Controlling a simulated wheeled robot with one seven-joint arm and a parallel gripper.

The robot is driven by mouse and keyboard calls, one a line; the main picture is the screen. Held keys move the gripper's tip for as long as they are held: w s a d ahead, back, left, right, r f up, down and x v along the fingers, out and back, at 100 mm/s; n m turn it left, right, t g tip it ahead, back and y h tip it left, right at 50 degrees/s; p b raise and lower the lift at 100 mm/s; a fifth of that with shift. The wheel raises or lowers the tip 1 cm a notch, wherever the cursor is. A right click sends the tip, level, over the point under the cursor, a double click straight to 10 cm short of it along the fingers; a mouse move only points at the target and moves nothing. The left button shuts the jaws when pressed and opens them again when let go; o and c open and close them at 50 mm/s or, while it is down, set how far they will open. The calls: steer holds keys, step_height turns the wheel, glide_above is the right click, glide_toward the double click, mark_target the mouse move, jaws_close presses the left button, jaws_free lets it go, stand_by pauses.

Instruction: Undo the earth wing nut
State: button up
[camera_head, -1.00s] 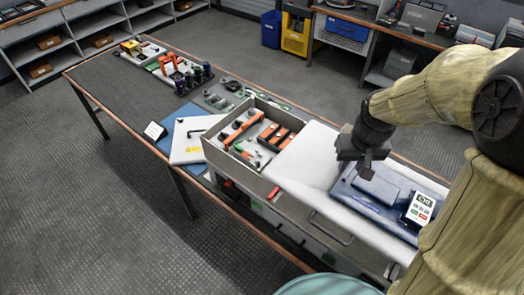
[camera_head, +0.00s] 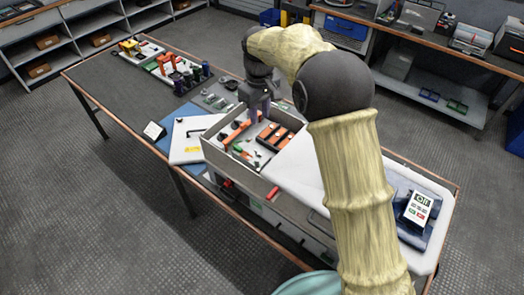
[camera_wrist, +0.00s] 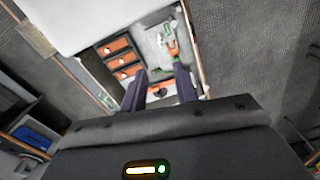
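My gripper (camera_head: 258,112) is above the far part of the open grey box (camera_head: 247,168) in the head view. Inside the box are dark orange-topped blocks (camera_head: 274,137), a long orange bar (camera_head: 240,131) and small green and dark fittings (camera_head: 238,149). The blocks (camera_wrist: 118,58) also show in the wrist view, with a small green and orange fitting (camera_wrist: 172,47). The wing nut is too small to pick out for certain.
A white panel (camera_head: 290,168) lies right of the open compartment, partly behind my arm. A meter with a lit display (camera_head: 418,207) stands at the right end. A white cover (camera_head: 190,140), a small sign (camera_head: 154,131) and several coloured parts (camera_head: 175,68) lie on the bench leftward.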

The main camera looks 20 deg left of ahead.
mark_target(258, 154)
steer(key=shift+s+f, duration=0.1)
step_height(258, 154, down, 17)
steer(key=p, duration=0.5)
steer(key=shift+f, duration=0.1)
steer(key=shift+c, duration=0.4)
steer(key=shift+d, duration=0.1)
jaws_close()
